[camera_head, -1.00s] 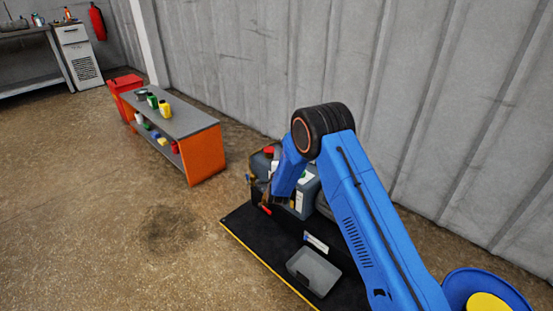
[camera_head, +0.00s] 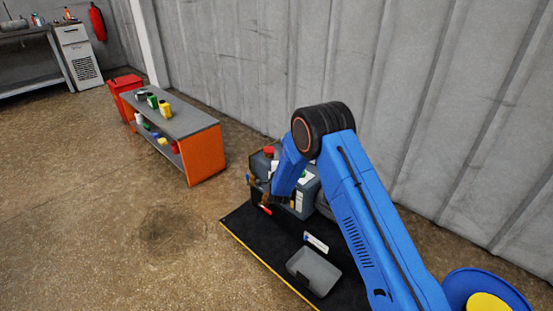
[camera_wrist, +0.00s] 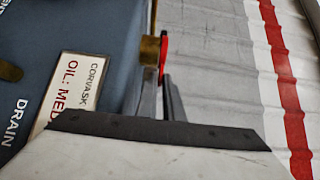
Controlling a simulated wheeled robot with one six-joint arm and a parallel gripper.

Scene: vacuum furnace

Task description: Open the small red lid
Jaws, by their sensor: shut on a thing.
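In the wrist view, a small flat red piece (camera_wrist: 163,50), which looks like the small red lid, stands against a brass fitting (camera_wrist: 149,49) on the side of a blue-grey machine (camera_wrist: 95,28). My gripper (camera_wrist: 164,82) has its fingers shut on this red piece, though the exact contact is partly hidden. In the head view, the red piece (camera_head: 265,210) shows low at the machine's front left, by my gripper. A bigger round red cap (camera_head: 268,150) sits on top of the machine (camera_head: 309,187), apart from my gripper.
The machine stands on a black mat (camera_head: 240,222) with a yellow edge, near a corrugated wall (camera_head: 260,70). A grey open bin (camera_head: 313,270) sits in front. An orange shelf unit (camera_head: 203,155) stands to the left.

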